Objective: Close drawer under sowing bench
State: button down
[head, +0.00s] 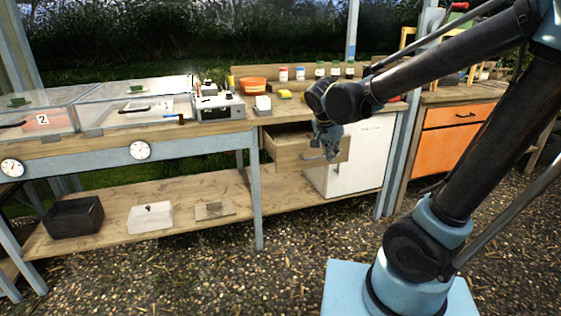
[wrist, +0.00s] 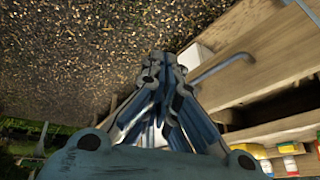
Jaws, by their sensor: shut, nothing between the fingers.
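The wooden drawer (head: 292,150) under the sowing bench (head: 300,112) stands pulled out, with its front panel away from the bench and its inside partly in view. In the wrist view the drawer front (wrist: 255,62) is at the right, with a grey bar handle (wrist: 222,68) on it. My gripper (head: 331,153) is in front of the drawer, close to the handle, and hides part of the panel. In the wrist view my gripper (wrist: 162,62) points down with its fingers together and empty, beside the handle. I cannot tell whether it touches the drawer.
A white cabinet door (head: 360,155) is right of and below the drawer. Orange drawers (head: 450,140) stand further right. The gravel floor in front is clear.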

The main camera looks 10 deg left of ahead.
aim_at(265, 137)
jog(key=s+a+m+t, duration=0.2)
jog(key=a+m, duration=0.1)
jog(key=a, duration=1.5)
jog(key=shift+y, duration=0.4)
jog(key=x, duration=0.3)
jog(key=w+a+x, duration=0.1)
jog(key=x, duration=0.7)
jog(key=shift+w+a+r, duration=0.2)
jog(key=shift+w+a, duration=0.05)
jog(key=shift+w, duration=0.05)
jog(key=shift+w+a, duration=0.45)
jog(key=shift+w, duration=0.2)
jog(key=shift+a, duration=0.3)
jog(key=shift+d, duration=0.15)
jog(key=shift+w, duration=0.45)
jog(key=w+a, duration=0.4)
jog(key=w, duration=0.2)
jog(key=w+a, duration=0.4)
jog(key=w, duration=0.3)
jog(key=w+a, duration=0.4)
jog(key=w, duration=0.3)
jog(key=shift+a, duration=0.2)
